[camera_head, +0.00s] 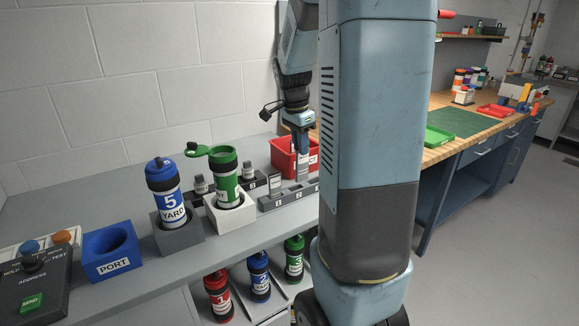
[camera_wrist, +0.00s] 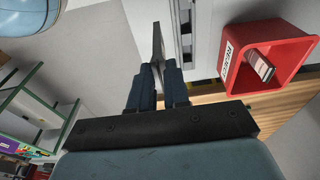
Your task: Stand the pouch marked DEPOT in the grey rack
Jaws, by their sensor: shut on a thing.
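My gripper (camera_head: 301,150) is shut on a thin grey pouch (camera_head: 302,168), held upright over the right part of the grey rack (camera_head: 268,204). In the wrist view the pouch (camera_wrist: 157,42) shows edge-on between the fingers (camera_wrist: 158,78). Its marking cannot be read, and I cannot tell whether its lower end touches the rack. The rack has numbered slots along its front, and another small grey pouch (camera_head: 275,184) stands at its left end. My own column hides the rack's right end.
A red bin (camera_head: 283,156) behind the rack holds a pouch (camera_wrist: 262,66). Left are a green canister (camera_head: 225,178) in a white holder, a blue canister (camera_head: 167,190) and a blue PORT holder (camera_head: 110,252).

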